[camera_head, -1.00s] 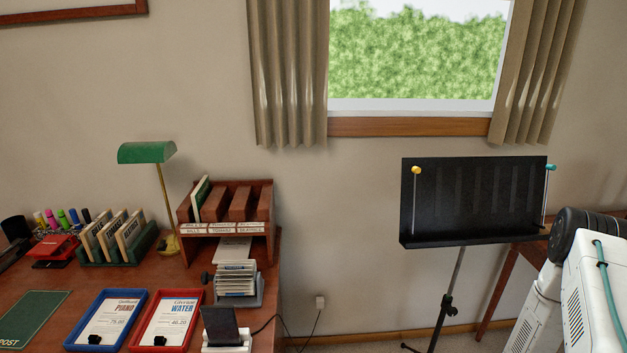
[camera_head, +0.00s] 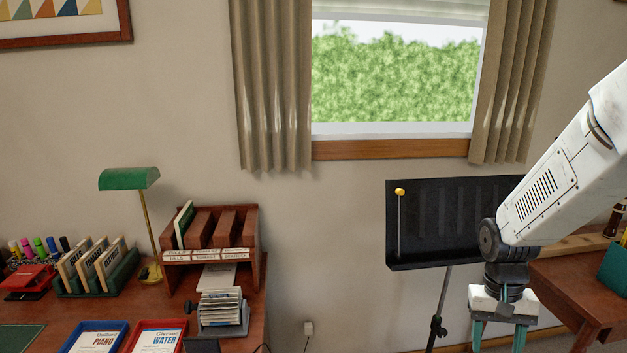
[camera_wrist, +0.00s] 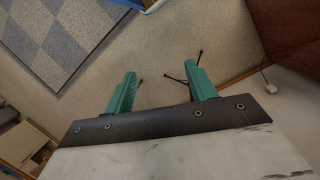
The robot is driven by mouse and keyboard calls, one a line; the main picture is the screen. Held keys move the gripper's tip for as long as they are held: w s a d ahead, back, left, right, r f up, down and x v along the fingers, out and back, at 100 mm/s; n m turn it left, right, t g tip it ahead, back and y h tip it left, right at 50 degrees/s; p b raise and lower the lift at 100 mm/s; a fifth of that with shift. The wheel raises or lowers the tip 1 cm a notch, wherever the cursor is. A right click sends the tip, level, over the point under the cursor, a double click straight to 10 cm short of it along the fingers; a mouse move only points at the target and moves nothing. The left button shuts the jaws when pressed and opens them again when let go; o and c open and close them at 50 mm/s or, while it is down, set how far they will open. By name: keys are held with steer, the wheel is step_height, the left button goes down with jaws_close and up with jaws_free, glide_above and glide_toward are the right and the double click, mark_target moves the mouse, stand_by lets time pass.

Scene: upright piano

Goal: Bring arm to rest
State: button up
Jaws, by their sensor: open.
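My gripper (camera_head: 500,335) hangs at the lower right in the head view, pointing down, with its fingertips cut off by the bottom edge. Its two teal fingers also show in the wrist view (camera_wrist: 160,82), spread apart with nothing between them but floor. My white arm reaches in from the right edge. A black music stand (camera_head: 430,225) stands beside and behind my arm, which hides its right part. Whether the two touch cannot be told.
A desk at left holds a red-brown letter sorter (camera_head: 210,240), a green lamp (camera_head: 130,179), a blue tray (camera_head: 95,337) and a red tray (camera_head: 157,337). Another wooden table (camera_head: 590,290) is at right. The wrist view shows bare floor and a checked rug (camera_wrist: 75,35).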

steer(key=s+a+r+n+t, duration=0.2)
steer(key=s+a+r, duration=0.4)
steer(key=s+r, duration=0.1)
steer(key=s+a+r+n+t, duration=0.1)
steer(key=s+a+r, duration=0.4)
steer(key=r, duration=0.5)
steer(key=shift+s+a+r+n+t, duration=0.35)
steer(key=shift+s+n, duration=0.45)
steer(key=shift+s, duration=0.3)
